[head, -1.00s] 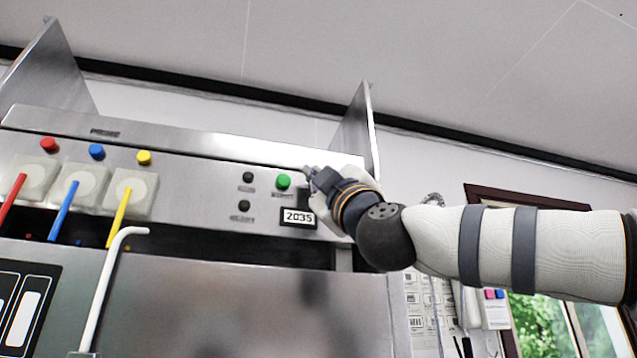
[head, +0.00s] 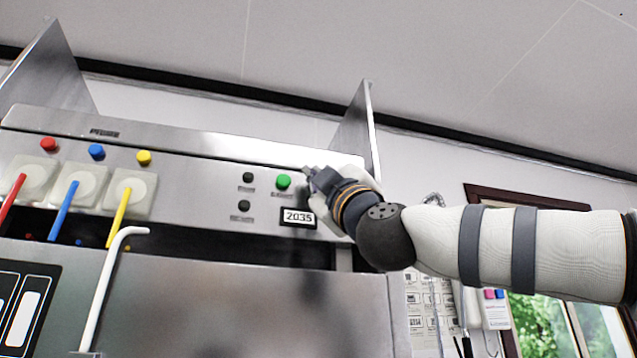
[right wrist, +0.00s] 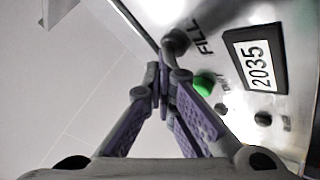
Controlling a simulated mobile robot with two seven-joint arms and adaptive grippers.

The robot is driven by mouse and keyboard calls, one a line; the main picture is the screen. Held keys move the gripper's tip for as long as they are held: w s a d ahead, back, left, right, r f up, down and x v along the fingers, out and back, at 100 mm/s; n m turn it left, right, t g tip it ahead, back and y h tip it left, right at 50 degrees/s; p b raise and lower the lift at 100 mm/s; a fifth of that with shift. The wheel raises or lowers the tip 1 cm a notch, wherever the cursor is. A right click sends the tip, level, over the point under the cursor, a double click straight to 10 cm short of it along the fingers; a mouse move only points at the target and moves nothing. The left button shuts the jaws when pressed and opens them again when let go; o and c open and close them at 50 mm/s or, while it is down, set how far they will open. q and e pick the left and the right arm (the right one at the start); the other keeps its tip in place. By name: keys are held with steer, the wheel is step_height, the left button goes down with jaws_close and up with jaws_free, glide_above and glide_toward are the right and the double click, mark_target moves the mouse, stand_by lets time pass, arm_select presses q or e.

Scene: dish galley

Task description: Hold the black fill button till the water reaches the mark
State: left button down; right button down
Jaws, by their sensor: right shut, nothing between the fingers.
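The black fill button (right wrist: 175,41) shows in the right wrist view beside the printed word FILL, on the steel panel. My right gripper (right wrist: 163,76) is shut and empty, its fingertips just short of the button in that picture. I cannot tell whether they touch it. In the head view my right gripper (head: 308,172) is at the panel's right end, right of the green button (head: 283,181), and the fill button is hidden there. No water or level mark can be made out. My left gripper is out of view.
A display (head: 298,217) reading 2035 sits below the green button. Two other black buttons (head: 247,177) (head: 245,205) are left of it. Red, blue and yellow buttons (head: 144,157) stand above coloured levers at left. A steel side plate (head: 358,128) rises behind my gripper.

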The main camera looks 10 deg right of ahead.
stand_by(0.7)
steer(key=shift+s, duration=0.9)
steer(key=shift+f, duration=0.1)
steer(key=s, duration=0.5)
steer(key=shift+d, duration=0.1)
